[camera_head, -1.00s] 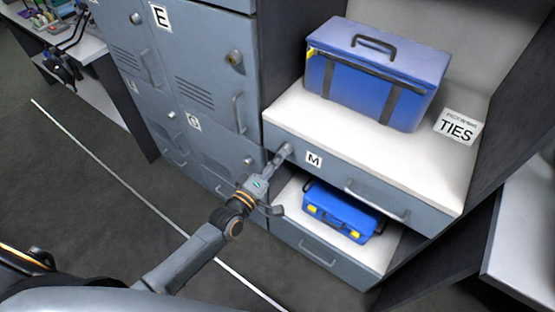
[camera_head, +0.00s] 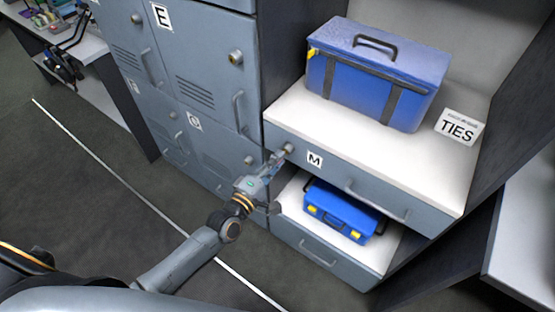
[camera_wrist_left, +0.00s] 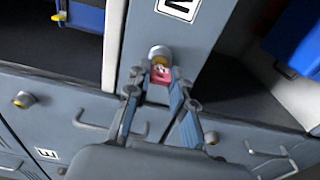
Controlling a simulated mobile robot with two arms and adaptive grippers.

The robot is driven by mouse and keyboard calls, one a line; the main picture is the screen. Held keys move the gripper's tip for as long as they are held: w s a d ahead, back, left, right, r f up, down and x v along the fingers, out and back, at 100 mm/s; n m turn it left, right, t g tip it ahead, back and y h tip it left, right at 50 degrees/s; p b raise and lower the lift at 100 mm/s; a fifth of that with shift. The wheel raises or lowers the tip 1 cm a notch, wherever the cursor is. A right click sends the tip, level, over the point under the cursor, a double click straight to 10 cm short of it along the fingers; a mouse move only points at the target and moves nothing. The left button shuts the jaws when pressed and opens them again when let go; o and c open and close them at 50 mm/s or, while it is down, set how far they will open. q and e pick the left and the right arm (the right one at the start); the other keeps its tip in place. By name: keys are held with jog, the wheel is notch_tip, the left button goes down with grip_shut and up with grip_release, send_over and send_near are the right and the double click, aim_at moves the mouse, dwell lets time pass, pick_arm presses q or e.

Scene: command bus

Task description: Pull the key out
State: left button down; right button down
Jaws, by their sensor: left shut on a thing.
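My left gripper (camera_head: 279,158) is just in front of the round lock (camera_head: 288,148) at the left end of the drawer marked M. In the left wrist view, the lock (camera_wrist_left: 159,53) shows a brass-coloured centre. A small red key head (camera_wrist_left: 162,75) sits between the fingertips of my left gripper (camera_wrist_left: 162,80), which is shut on it. The key's shaft is too small to make out, so I cannot tell whether its tip is still inside the lock. The drawer marked M (camera_head: 370,195) is closed. My right gripper is not in view.
A smaller blue case (camera_head: 342,212) sits on the shelf below. Grey lockers (camera_head: 205,85) stand to the left. The floor at left is clear.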

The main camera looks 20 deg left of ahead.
pick_arm(q)
jog(key=shift+v, duration=1)
jog(key=p+v, duration=0.1)
jog(key=v, duration=0.5)
jog(key=shift+p, duration=0.3)
